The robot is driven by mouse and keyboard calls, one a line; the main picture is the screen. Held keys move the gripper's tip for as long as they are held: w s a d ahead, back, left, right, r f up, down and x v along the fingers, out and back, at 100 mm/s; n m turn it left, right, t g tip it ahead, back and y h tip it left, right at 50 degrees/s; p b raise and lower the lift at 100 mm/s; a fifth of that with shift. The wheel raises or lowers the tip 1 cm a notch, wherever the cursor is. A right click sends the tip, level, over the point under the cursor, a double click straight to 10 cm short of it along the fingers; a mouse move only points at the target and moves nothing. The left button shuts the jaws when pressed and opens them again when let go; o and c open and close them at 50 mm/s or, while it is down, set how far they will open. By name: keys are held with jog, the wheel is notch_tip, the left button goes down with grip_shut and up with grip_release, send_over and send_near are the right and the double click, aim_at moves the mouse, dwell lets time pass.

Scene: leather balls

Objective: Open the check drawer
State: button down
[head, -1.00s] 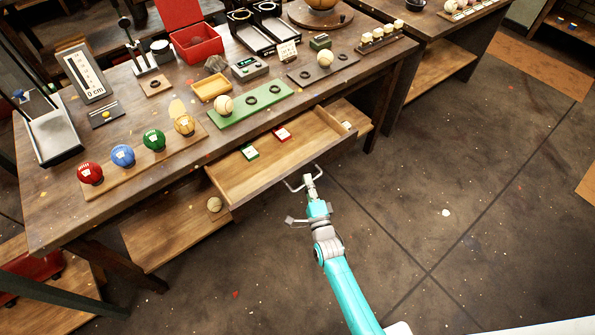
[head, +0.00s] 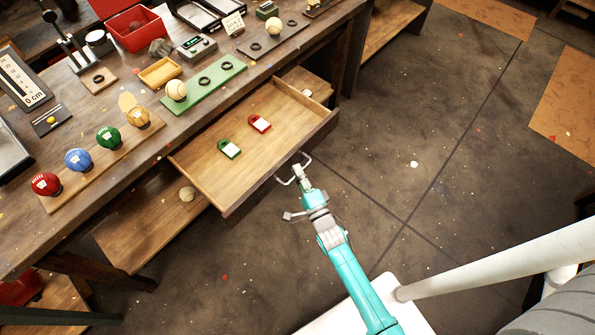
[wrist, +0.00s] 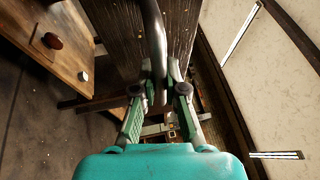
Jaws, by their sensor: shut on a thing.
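The wooden drawer (head: 207,170) under the workbench stands pulled well out, and its floor is in plain view. A metal bar handle (head: 306,157) sticks out from the drawer front. My gripper (head: 299,173) is at this handle, in front of the drawer, and is shut on it. In the wrist view the handle (wrist: 154,35) runs down between the two fingers of my gripper (wrist: 161,92). The exact contact at the fingertips is partly hidden.
The workbench top (head: 150,120) carries colored balls on a wooden strip, a green rack (head: 205,92) with a white ball, a yellow tray (head: 160,72) and a red box (head: 130,30). The floor (head: 420,130) to the right is open.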

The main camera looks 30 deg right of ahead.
jog(key=c, duration=1.2)
grip_release()
jog(key=shift+s, duration=0.1)
jog(key=v, duration=1.1)
jog(key=shift+s, duration=0.4)
